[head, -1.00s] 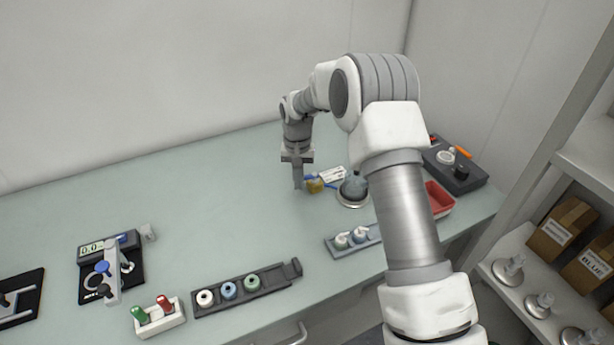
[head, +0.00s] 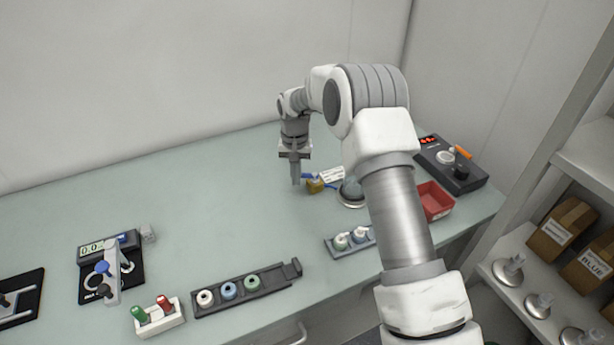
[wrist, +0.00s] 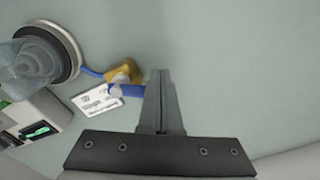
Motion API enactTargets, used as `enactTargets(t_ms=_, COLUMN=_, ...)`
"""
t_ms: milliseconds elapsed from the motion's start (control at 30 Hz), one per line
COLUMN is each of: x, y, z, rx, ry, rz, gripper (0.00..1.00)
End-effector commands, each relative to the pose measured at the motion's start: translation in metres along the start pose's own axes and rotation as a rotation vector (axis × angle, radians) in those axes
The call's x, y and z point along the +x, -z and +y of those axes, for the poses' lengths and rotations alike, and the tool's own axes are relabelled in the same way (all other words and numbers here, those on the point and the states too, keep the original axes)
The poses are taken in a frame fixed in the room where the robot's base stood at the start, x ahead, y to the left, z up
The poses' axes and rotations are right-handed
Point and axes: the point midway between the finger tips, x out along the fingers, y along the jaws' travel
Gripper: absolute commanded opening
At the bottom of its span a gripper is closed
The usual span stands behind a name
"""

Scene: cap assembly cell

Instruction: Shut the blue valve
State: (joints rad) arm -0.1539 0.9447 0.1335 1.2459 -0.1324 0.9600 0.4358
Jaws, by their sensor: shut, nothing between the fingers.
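The blue valve has a small brass-yellow body (head: 315,186) with a blue lever (head: 306,176), and stands on the bench left of a glass dome (head: 352,188). In the wrist view, the valve body (wrist: 124,73) is left of my fingers. The blue lever (wrist: 130,91) points right from a pale pivot, its far end right beside my left finger; I cannot tell whether they touch. A blue tube runs from the body to the dome's base. My gripper (head: 295,183) is shut and empty, pointing down just left of the valve; it also shows in the wrist view (wrist: 160,75).
A white printed card (wrist: 98,97) lies by the valve. A red bin (head: 435,200), a control box (head: 455,168) and a small rack with white-topped vials (head: 338,251) are to the right.

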Motion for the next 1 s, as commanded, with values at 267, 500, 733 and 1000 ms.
enactTargets(t_ms=267, x=0.0, y=0.001, z=-0.001, rx=0.0, ry=0.001, rz=0.001, gripper=0.0)
enactTargets(t_ms=500, x=0.0, y=0.006, z=-0.002, rx=0.0, ry=0.001, rz=0.001, gripper=0.0)
enactTargets(t_ms=733, x=0.0, y=0.012, z=-0.003, rx=0.0, ry=0.001, rz=0.001, gripper=0.0)
enactTargets(t_ms=1000, x=0.0, y=0.013, z=-0.003, rx=0.0, ry=0.001, rz=0.001, gripper=0.0)
